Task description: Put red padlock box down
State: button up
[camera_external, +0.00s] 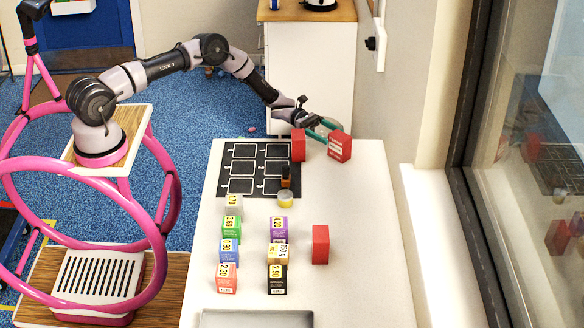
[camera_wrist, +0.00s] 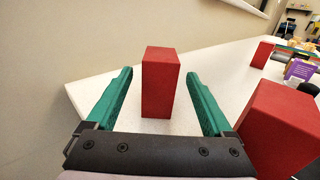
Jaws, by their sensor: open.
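Three plain red boxes are in view, and I cannot tell for certain which is the padlock box. One red box with a pale label (camera_external: 340,147) stands upright near the table's far edge. It also shows in the wrist view (camera_wrist: 161,85), upright between the lines of the two green fingers, with a gap on each side. My gripper (camera_external: 328,128) is open at that box; the wrist view shows its spread fingers (camera_wrist: 158,85). A second red box (camera_external: 298,145) stands left of it, close to my gripper, and looms at the right of the wrist view (camera_wrist: 282,128).
A third red box (camera_external: 320,245) stands farther down the white table (camera_external: 365,250). A black mat with outlined squares (camera_external: 240,165) lies at the far left. Several coloured price-marked boxes stand in two columns. A grey tray (camera_external: 255,319) is at the near edge. The table's right side is clear.

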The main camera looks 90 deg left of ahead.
jog(key=shift+v, duration=2)
jog(key=s+d+r+m+g, duration=0.1)
jog(key=d+r+m+g, duration=0.65)
jog(key=r, duration=0.65)
jog(key=s+d+r+m+g+y, duration=0.3)
jog(key=s+d+r+m+y, duration=0.2)
jog(key=s+d+r+m, duration=0.55)
jog(key=s+d+r+m+y, duration=0.3)
jog(key=s+r, duration=0.4)
jog(key=s, duration=0.2)
jog(key=s+d+r+m+y, duration=0.3)
jog(key=s+r, duration=0.4)
jog(key=s, duration=0.2)
jog(key=s+a+r+m+t+y, duration=0.1)
jog(key=s+m+t+y, duration=0.1)
jog(key=s, duration=0.5)
jog(key=s+a+r+m+t+y, duration=0.1)
jog(key=s+a+r+m+t, duration=0.1)
jog(key=s+m, duration=0.3)
jog(key=s+t, duration=0.1)
jog(key=s, duration=0.2)
jog(key=shift+s+r+y, duration=0.15)
jog(key=shift+s+y, duration=0.05)
jog(key=shift+y, duration=0.2)
